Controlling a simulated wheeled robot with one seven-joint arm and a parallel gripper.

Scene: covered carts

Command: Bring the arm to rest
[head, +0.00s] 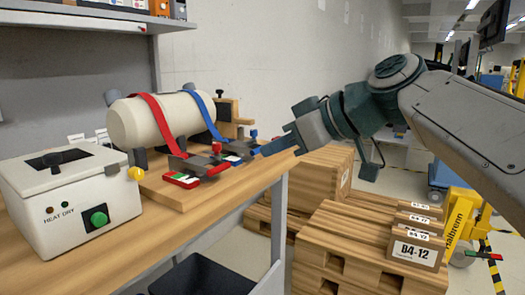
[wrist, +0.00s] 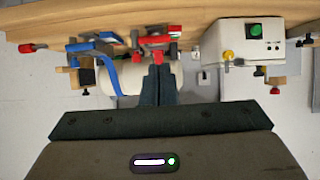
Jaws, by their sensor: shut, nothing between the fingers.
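My gripper (head: 272,147) is shut and empty at the end of my raised arm, which reaches in from the right of the head view. Its fingertips point left towards the blue-strap end of a cream cylinder (head: 150,122) on a wooden base. In the head view the tips overlap the edge near the blue clamp (head: 240,148); I cannot tell whether they touch it. In the wrist view the two fingers (wrist: 158,72) lie together in front of the cylinder, and the bench scene appears upside down.
A red strap (head: 160,118) and a blue strap (head: 205,115) cross the cylinder. A white heater box (head: 60,205) stands on the wooden bench (head: 170,225) at left. Stacked wooden crates (head: 365,240) stand below my arm. A shelf (head: 90,14) hangs above the bench at left.

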